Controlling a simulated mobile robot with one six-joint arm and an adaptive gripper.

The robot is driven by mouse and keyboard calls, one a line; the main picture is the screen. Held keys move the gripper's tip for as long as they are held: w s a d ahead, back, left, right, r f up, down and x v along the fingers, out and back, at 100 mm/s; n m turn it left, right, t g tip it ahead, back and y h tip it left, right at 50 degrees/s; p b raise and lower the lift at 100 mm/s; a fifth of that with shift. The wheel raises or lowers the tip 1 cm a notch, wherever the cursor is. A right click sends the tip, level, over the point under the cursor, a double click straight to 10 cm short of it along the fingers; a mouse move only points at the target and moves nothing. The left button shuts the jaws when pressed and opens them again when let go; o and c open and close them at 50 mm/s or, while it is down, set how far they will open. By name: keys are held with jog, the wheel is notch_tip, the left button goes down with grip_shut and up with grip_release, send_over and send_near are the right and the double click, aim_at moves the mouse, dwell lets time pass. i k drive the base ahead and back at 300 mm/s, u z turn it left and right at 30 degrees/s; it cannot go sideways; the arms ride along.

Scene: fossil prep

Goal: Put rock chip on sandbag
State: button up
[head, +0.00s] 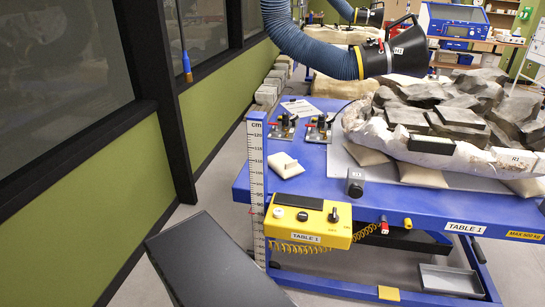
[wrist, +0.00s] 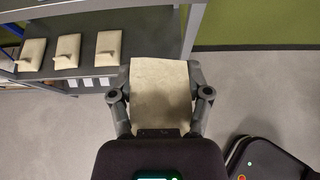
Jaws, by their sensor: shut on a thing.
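My gripper (wrist: 160,95) is shut on a beige, flat, roughly rectangular sandbag-like piece (wrist: 160,90), held between its two fingers in the wrist view. My gripper is not seen in the head view. On the blue table in the head view, a similar small beige sandbag (head: 287,167) with a raised tab lies near the left edge. Larger beige sandbags (head: 421,176) lie under the white plaster jacket (head: 385,140). Dark grey rock slabs (head: 455,112) fill the jacket, and a flat dark piece (head: 432,144) sits on its front rim. I cannot tell which is the rock chip.
In the wrist view, a grey shelf (wrist: 145,35) holds three beige tabbed pads (wrist: 68,50). A black extraction hood (head: 395,52) hangs above. Grey floor (wrist: 245,85) is open beside the shelf.

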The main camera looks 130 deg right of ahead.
aim_at(285, 158)
jog(key=z, duration=3.45)
jog(key=i, duration=0.95)
jog(key=u, duration=0.1)
